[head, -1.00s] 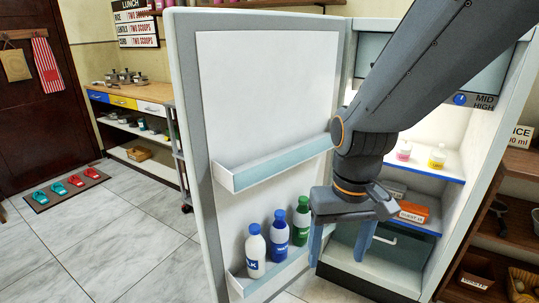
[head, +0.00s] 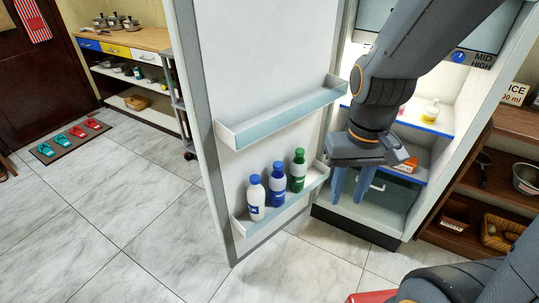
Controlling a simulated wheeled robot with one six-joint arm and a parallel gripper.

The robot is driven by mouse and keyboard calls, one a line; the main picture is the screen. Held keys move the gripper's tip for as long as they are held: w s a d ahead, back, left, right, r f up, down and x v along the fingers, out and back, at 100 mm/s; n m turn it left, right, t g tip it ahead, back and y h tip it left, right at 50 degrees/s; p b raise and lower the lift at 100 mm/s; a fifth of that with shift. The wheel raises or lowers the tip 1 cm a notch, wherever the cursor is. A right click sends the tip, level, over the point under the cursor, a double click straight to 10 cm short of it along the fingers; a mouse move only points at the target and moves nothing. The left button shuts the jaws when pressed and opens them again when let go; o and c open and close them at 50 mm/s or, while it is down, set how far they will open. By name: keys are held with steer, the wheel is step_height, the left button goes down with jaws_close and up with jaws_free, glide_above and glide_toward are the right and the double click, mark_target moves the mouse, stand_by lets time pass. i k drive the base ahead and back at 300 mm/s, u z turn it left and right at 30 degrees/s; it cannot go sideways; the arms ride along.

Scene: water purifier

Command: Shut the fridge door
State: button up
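The fridge door (head: 275,60) stands wide open on the left, its inner side facing me. Its lower door shelf (head: 285,213) holds a white bottle with a blue cap (head: 256,200), a blue bottle (head: 277,186) and a green bottle (head: 298,172). The fridge body (head: 440,165) is open at the right, with shelves and a drawer (head: 385,200) showing. My gripper (head: 353,188) points down in front of the fridge opening, right of the door and apart from the bottles. Its two blue fingers are spread with nothing between them.
A wooden rack (head: 490,190) with a basket and a pot stands right of the fridge. A counter (head: 130,45) with pots and a mat with slippers (head: 70,140) are at the far left. The tiled floor (head: 130,220) left of the door is clear.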

mark_target(258, 83)
steer(key=z, duration=3.5)
steer(key=k, duration=2.75)
steer(key=u, duration=1.85)
